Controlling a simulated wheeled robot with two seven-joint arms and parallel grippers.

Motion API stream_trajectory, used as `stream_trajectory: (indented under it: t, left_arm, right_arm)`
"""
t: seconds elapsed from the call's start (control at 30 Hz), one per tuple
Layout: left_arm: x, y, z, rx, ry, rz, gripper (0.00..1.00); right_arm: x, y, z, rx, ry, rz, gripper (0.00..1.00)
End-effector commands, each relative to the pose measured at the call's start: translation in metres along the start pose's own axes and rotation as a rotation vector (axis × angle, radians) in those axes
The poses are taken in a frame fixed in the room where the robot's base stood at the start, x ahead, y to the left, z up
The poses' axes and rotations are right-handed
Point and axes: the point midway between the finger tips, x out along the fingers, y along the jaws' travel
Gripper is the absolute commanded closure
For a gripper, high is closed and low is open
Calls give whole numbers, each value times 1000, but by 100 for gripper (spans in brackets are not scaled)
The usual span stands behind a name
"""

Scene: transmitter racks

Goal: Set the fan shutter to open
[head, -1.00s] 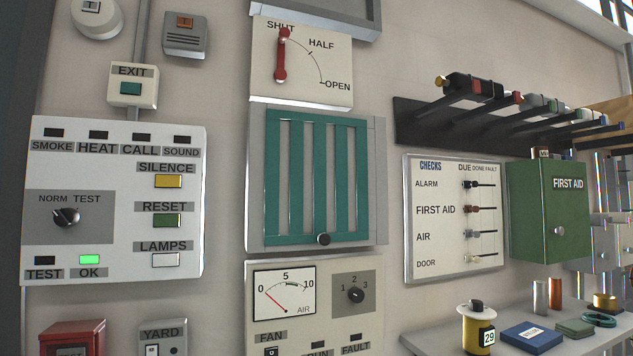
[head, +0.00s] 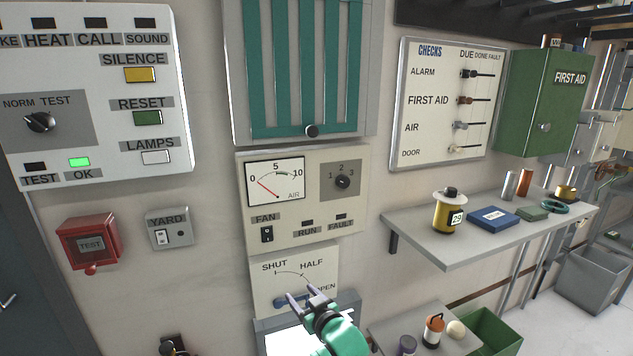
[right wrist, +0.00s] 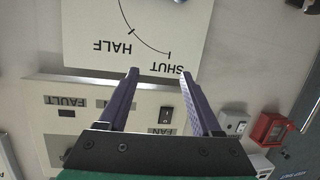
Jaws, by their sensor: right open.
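Below the fan panel (head: 303,216) is a cream plate (head: 263,284) with an arc marked SHUT, HALF and OPEN. A small blue part, perhaps its lever (head: 280,301), shows at the plate's lower left; my gripper hides the rest, so I cannot tell its setting. My right gripper (head: 302,292), with purple fingers, is open in front of the plate's lower part. In the right wrist view, the open fingertips (right wrist: 159,73) are near the SHUT lettering on the upside-down plate (right wrist: 175,35), with nothing between them. My left gripper is not in view.
A teal louvred vent (head: 300,75) is above the fan panel. A grey shelf (head: 430,243) with small items juts out at right, above a lower shelf (head: 385,318) and a green bin (head: 495,335). A red TEST box (head: 88,242) and YARD switch (head: 168,228) are at left.

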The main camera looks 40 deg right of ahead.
Motion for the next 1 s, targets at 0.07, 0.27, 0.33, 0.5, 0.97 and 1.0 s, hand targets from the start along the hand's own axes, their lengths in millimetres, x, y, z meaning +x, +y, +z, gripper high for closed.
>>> stream_trajectory:
  t: [0.07, 0.27, 0.33, 0.5, 0.97, 1.0]
  left_arm:
    - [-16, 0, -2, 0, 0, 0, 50]
    - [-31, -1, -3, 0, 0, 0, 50]
    - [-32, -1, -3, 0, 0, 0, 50]
    - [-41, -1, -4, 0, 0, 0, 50]
    - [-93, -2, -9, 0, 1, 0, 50]
    - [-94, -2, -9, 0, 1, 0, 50]
  right_arm:
    - [-31, 24, -117, 22, 197, 48, 34]
    - [-140, 62, -288, 51, 558, 135, 34]
    - [-160, 65, -309, 54, 612, 146, 34]
    - [-156, 69, -326, 55, 631, 150, 34]
    - [-65, 86, -393, 54, 628, 150, 34]
    - [-60, 87, -395, 54, 628, 150, 34]
